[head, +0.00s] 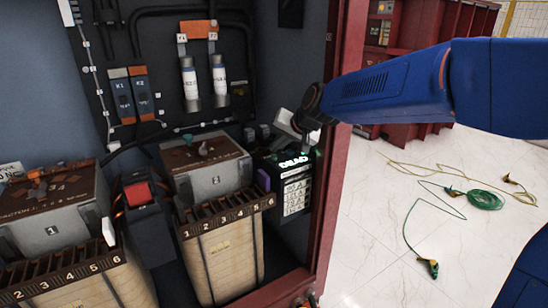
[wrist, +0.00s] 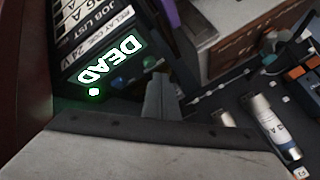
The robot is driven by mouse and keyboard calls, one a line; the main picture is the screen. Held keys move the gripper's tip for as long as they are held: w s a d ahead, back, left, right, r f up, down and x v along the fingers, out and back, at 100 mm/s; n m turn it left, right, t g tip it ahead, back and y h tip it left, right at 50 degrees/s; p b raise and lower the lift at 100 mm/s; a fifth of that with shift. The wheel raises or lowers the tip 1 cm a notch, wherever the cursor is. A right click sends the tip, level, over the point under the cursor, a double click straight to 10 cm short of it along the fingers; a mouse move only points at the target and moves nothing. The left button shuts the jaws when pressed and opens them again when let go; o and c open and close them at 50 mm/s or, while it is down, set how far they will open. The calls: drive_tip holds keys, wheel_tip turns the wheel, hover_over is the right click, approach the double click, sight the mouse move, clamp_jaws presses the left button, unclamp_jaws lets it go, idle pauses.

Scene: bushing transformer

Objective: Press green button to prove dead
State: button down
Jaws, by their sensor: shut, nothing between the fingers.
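The black prove-dead unit (head: 283,185) stands at the right inside the cabinet. Its lit display reads DEAD in green-white (head: 293,161), and the same display shows large and rotated in the wrist view (wrist: 110,60). A green button (wrist: 149,62) shows dimly beyond the display in the wrist view. My gripper (head: 308,138) is shut and empty, just above the unit's top. In the wrist view its grey fingers (wrist: 161,98) are beside the button; I cannot tell whether they touch it.
The red cabinet post (head: 338,120) stands close beside my arm. Numbered terminal blocks (head: 228,205), a box with a red top (head: 138,193) and white cylindrical fuses (head: 190,82) fill the cabinet. Green and yellow leads (head: 486,199) lie on the open floor at right.

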drive_tip(key=shift+r, duration=0.1)
wheel_tip(320, 180, up, 5)
drive_tip(key=shift+f, duration=0.1)
idle(0.5)
idle(0.5)
